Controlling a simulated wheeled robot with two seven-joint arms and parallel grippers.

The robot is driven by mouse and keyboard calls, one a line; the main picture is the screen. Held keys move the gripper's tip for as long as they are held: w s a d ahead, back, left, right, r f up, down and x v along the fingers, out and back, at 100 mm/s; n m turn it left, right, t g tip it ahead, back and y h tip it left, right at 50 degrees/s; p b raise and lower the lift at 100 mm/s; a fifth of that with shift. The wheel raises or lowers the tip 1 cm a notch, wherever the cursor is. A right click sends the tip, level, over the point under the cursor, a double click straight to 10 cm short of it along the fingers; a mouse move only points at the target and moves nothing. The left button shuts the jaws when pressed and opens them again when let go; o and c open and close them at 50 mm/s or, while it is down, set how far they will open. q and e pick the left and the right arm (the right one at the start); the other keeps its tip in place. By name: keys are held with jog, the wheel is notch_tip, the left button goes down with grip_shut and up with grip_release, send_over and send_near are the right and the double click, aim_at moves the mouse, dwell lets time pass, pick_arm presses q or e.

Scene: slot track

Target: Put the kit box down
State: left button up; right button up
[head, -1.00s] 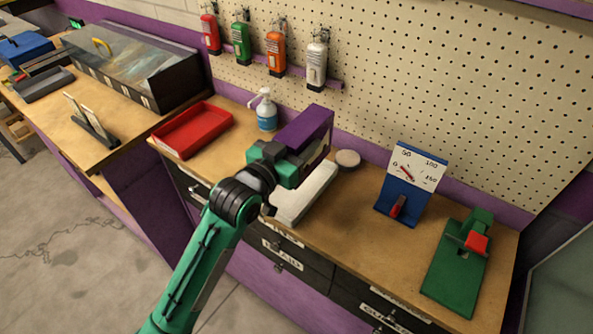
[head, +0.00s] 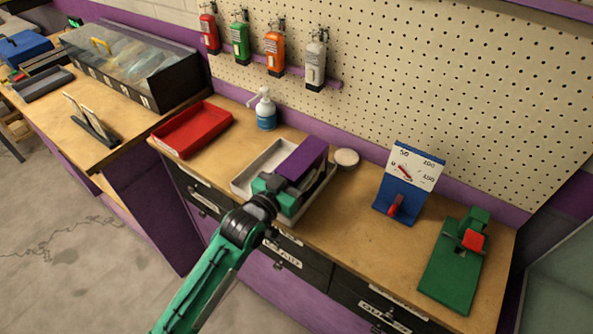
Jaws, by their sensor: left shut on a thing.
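The kit box, a purple box (head: 303,156), is held by my left gripper (head: 284,186), which is shut on its near end. The box is low over the right part of a pale grey tray (head: 250,176) on the workbench. The tray's left part shows empty, and its rim shows to the right of the box. The box's underside is hidden, so I cannot tell whether it touches the tray floor. My right gripper is not in view.
A red tray (head: 193,130) and a pump bottle (head: 265,110) stand to the left. A small round dish (head: 346,158), a blue gauge stand (head: 408,185) and a green fixture (head: 455,265) stand to the right. The pegboard (head: 450,90) rises behind the bench.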

pick_arm(q)
jog(key=o, duration=1.2)
jog(key=shift+f, duration=0.1)
jog(key=shift+r, duration=0.2)
jog(key=shift+s+a+f, duration=0.2)
jog(key=shift+s, duration=0.1)
jog(key=b+v, duration=0.2)
jog(key=v, duration=0.9)
jog(key=shift+s+a+r, duration=0.1)
jog(key=shift+r, duration=0.05)
